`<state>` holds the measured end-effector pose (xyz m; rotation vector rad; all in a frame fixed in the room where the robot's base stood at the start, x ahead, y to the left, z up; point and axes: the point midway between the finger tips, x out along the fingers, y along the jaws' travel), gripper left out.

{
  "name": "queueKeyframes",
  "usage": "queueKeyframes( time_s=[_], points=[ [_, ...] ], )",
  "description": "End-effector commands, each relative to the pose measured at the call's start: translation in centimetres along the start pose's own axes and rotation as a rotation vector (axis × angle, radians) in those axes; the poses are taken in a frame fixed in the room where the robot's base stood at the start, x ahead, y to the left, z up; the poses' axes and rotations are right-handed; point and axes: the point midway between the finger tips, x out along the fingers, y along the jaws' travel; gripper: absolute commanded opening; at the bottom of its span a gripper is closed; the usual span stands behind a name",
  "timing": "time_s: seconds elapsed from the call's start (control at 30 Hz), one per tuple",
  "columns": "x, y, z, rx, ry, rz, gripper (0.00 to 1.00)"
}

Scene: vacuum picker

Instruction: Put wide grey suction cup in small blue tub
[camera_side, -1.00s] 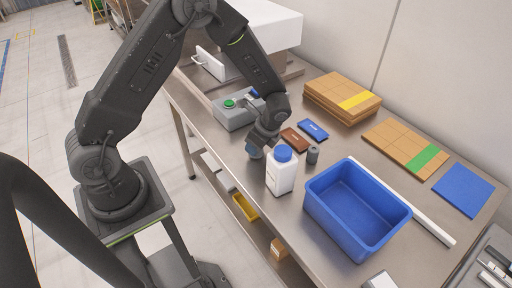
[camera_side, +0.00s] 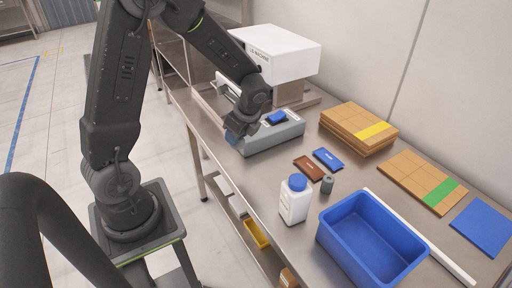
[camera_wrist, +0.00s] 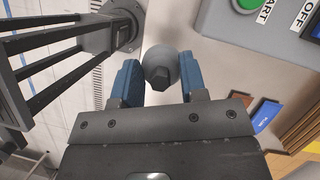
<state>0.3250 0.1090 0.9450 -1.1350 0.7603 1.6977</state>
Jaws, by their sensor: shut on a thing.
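My gripper (camera_wrist: 160,78) is shut on a round grey suction cup (camera_wrist: 160,61), which sits between its two blue fingertips in the wrist view. In the side view my gripper (camera_side: 236,139) is low at the near edge of the grey control box, and the cup is hidden there. The blue tub (camera_side: 343,243) stands at the front right of the steel table, well away from my gripper. Its visible inside looks empty.
A white bottle with a blue cap (camera_side: 295,203) stands between my gripper and the tub. Near it are a small grey cylinder (camera_side: 327,186), a brown packet (camera_side: 309,168) and a blue packet (camera_side: 328,159). The control box (camera_side: 270,135) is beside my gripper.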

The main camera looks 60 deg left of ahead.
Motion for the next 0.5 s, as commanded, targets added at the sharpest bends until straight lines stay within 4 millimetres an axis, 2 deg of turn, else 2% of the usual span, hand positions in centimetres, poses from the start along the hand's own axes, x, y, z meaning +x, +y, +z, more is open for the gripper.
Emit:
queueKeyframes(
  time_s=[0.1, 0.27, 0.37, 0.47, 0.5],
  points=[
    [-0.1, 0.2, 0.9, -0.001, 0.0, 0.0, 0.17],
    [-0.3, 0.1, 0.8, 0.013, 0.0, -0.005, 0.17],
    [-0.9, -0.7, -0.6, 0.072, 0.002, -0.029, 0.17],
    [-2.2, -2.0, -3.5, 0.19, 0.006, -0.079, 0.17],
    [-2.9, -2.5, -5.1, 0.251, 0.008, -0.103, 0.17]
  ],
)
